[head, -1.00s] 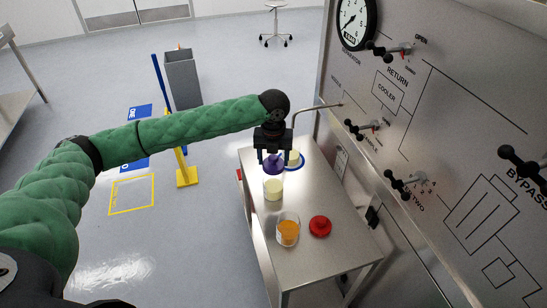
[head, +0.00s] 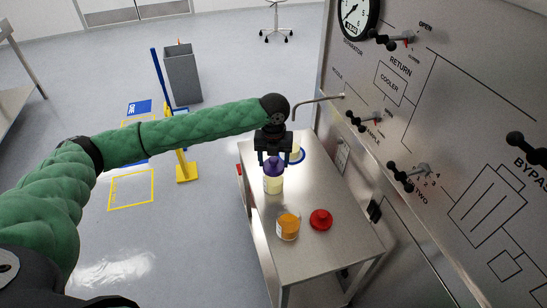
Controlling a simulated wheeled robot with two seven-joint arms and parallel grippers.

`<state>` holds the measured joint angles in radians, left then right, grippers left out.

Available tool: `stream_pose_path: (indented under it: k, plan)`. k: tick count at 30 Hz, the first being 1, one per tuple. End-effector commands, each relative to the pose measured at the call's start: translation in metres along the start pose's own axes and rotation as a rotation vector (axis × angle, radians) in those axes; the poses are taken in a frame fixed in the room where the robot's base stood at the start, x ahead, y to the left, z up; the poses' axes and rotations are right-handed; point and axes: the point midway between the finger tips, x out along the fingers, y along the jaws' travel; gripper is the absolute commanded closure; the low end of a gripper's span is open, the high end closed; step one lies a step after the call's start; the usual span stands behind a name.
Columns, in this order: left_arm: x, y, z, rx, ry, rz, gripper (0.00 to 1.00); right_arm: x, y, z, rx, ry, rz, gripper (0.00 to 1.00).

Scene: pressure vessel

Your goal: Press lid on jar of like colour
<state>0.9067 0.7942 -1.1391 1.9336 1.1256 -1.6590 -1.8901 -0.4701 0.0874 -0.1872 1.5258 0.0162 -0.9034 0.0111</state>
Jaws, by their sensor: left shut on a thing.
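The lid sits at the top of a clear jar with pale yellow contents (head: 273,186). I cannot tell whether it is fully seated. An orange-filled jar (head: 288,228) stands nearer, with no lid on it. A red lid with a knob (head: 321,220) lies to its right. Behind my gripper, a pale item with a blue rim (head: 299,154) is partly hidden. My right gripper is not in view.
The steel table (head: 335,244) has free room at its near end and right side. An upright panel (head: 440,110) with valve handles and a gauge borders it on the right. A bent pipe (head: 318,99) juts out near my gripper. A grey bin (head: 182,75) stands on the floor.

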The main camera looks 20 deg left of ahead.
Motion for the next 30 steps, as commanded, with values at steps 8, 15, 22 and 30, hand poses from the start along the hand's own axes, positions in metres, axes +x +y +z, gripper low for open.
stream_pose_path:
  k: [8, 15, 22, 30]
  plan:
    - [0.0004, -0.0001, 0.0001, 0.000, 0.000, 0.000, 0.60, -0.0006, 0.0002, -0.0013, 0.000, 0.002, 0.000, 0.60]
    - [0.0003, -0.0001, 0.0001, 0.000, 0.000, 0.000, 0.60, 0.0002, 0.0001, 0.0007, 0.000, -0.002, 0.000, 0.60]
    - [-0.0005, -0.0001, -0.0001, 0.000, 0.000, 0.000, 0.59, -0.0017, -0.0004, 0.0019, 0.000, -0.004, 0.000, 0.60]
    - [-0.0008, -0.0002, -0.0007, 0.000, 0.000, 0.000, 0.59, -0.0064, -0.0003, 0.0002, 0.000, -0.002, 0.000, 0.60]
